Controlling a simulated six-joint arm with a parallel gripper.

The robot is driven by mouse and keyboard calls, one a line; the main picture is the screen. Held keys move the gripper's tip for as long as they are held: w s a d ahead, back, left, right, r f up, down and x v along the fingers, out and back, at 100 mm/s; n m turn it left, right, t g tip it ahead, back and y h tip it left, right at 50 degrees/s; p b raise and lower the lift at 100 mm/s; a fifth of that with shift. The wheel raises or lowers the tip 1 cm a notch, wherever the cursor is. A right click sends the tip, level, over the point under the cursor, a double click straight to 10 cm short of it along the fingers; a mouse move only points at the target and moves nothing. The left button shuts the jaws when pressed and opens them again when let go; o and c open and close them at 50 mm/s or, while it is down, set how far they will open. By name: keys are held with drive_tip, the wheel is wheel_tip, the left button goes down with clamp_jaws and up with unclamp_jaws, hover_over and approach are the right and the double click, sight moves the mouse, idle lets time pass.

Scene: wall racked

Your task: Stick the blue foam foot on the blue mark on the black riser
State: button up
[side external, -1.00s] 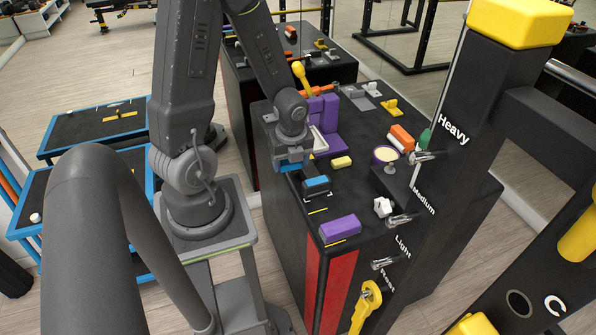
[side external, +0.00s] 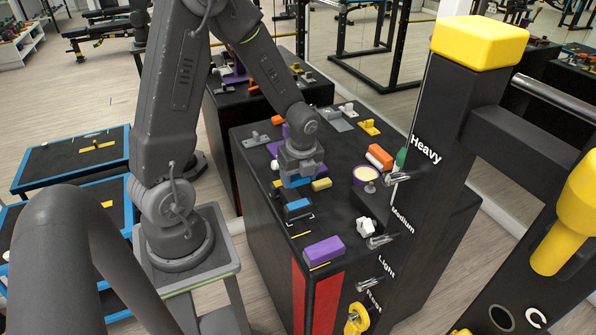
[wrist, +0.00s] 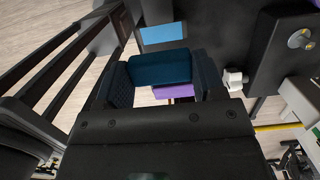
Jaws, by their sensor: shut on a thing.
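My gripper (side external: 301,176) is shut on the blue foam foot (side external: 296,182), which shows as a dark blue block (wrist: 163,67) between the fingers in the wrist view. The foot is held above the black bench top, behind the black riser (side external: 291,214) in the side view. The riser carries the flat blue mark (side external: 298,204). The mark also shows in the wrist view (wrist: 163,34), just beyond the foot and apart from it. The foot's underside is hidden, and its exact height cannot be told.
A purple block (side external: 324,250) lies near the front edge, and a yellow block (side external: 321,184) beside my gripper. A round cream-topped pot (side external: 366,174), an orange block (side external: 379,157) and a white piece (side external: 365,227) stand to the right. A black post (side external: 420,170) rises at the right.

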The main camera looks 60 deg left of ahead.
sight(298, 203)
drive_tip(key=shift+f, duration=3.35)
drive_tip(key=shift+f, duration=0.15)
drive_tip(key=o, duration=1)
drive_tip(key=r, duration=0.4)
drive_tip(key=d+r, duration=0.1)
drive_tip(key=r, duration=0.4)
drive_tip(key=d+r, duration=0.1)
drive_tip(key=r, duration=0.3)
drive_tip(key=shift+r, duration=0.35)
drive_tip(key=s+d+r+n+t, duration=0.2)
drive_tip(key=s+d+r+n, duration=0.1)
drive_tip(key=d+r+n, duration=0.1)
drive_tip(key=s+d+r+n+t+h, duration=0.1)
drive_tip(key=s+d+r+n, duration=0.2)
drive_tip(key=r+n, duration=0.3)
drive_tip(key=s+d+r+n+t, duration=0.2)
drive_tip(key=d+r+n, duration=0.3)
drive_tip(key=n, duration=0.3)
drive_tip(key=shift+s+d+t+h, duration=0.15)
drive_tip(key=shift+s+d+h, duration=0.05)
drive_tip(key=shift+s, duration=0.25)
drive_tip(key=shift+s+d+t+h, duration=0.15)
drive_tip(key=shift+s+d+h, duration=0.05)
drive_tip(key=shift+s, duration=0.2)
